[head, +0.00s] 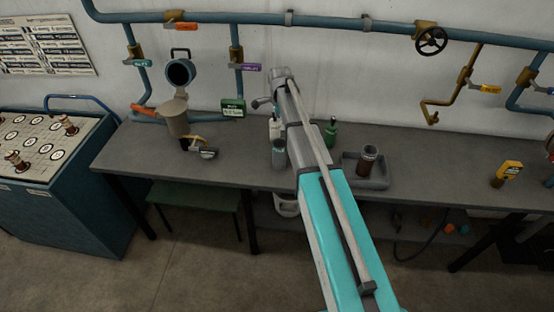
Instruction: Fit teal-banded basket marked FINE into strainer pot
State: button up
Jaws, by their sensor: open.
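The strainer pot (175,120) is a grey-beige vessel at the left of the bench. Its round blue-grey lid (180,73) stands raised behind it. A grey-teal cylinder (279,156) stands upright on the bench, just left of my arm. It may be the teal-banded basket, but I cannot read FINE or make out a clear band. A dark brown-red cylinder (368,158) stands in a grey tray right of my arm. My arm reaches up and away across the bench. I cannot make out gripper fingers at its far end.
A white bottle (274,129) and a green bottle (330,135) stand near my arm. A yellow-and-dark tool (199,146) lies before the pot. The grey tray (380,182) and a yellow device (509,172) are to the right. Bare bench (440,180) lies between them. Valved pipes run along the wall.

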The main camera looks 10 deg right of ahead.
jog(key=b, duration=0.6)
send_near(280, 143)
jog(key=shift+s+a+f, duration=0.2)
jog(key=shift+s+f, duration=0.4)
jog(key=shift+s, duration=0.05)
jog(key=shift+s+a+f, duration=0.15)
jog(key=shift+s+f, duration=0.45)
jog(key=shift+s, duration=0.05)
jog(key=shift+w+f+b, duration=0.15)
jog(key=shift+f+b, duration=2.45)
jog(key=shift+b, duration=0.1)
jog(key=c, duration=1.1)
